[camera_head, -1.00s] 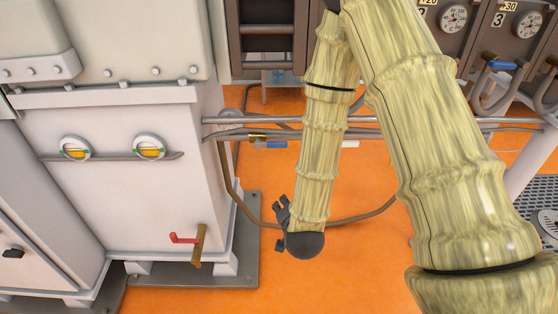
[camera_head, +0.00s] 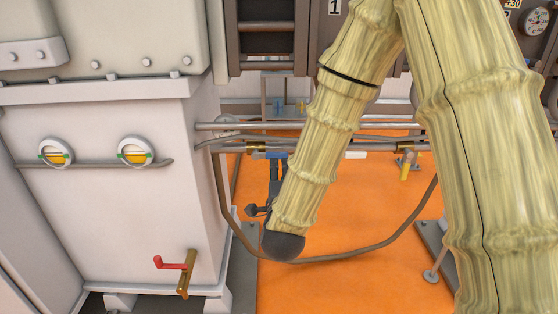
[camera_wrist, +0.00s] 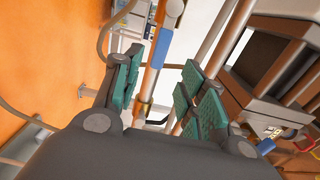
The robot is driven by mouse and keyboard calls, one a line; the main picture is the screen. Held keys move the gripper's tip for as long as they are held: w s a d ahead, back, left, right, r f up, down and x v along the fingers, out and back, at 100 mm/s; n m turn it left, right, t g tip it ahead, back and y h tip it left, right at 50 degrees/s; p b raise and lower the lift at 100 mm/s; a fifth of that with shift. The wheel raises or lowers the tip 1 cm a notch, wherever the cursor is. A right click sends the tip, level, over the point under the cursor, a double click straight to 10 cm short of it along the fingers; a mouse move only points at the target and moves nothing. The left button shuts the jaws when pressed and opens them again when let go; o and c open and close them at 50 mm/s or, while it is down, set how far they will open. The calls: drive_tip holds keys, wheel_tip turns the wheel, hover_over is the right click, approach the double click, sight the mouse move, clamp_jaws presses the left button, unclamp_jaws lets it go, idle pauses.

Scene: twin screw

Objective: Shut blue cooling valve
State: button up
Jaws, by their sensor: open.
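The blue valve handle (camera_head: 276,155) sits on the horizontal pipes beside the white machine, with a brass fitting next to it. My gripper (camera_head: 270,182) is just below it in the head view, partly hidden by my own arm. In the wrist view my gripper (camera_wrist: 155,88) is open, with green pads on both sides. The blue handle (camera_wrist: 159,48) lies ahead, between the finger directions, along a copper-coloured pipe. Nothing is held. I cannot tell whether a finger touches the handle.
The white machine (camera_head: 90,210) stands at left, with a red-handled lever (camera_head: 172,264) low on its front. A brown hose (camera_head: 350,257) loops below the pipes (camera_head: 300,126). A yellow-handled valve (camera_head: 405,170) is at right. The orange floor (camera_head: 340,285) is open.

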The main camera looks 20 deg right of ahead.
sight(279, 157)
drive_tip(key=b+x, duration=0.2)
drive_tip(key=x, duration=0.7)
drive_tip(key=shift+w+d, duration=0.1)
drive_tip(key=shift+w, duration=0.25)
drive_tip(key=shift+c, duration=0.5)
drive_tip(key=shift+f, duration=0.1)
clamp_jaws()
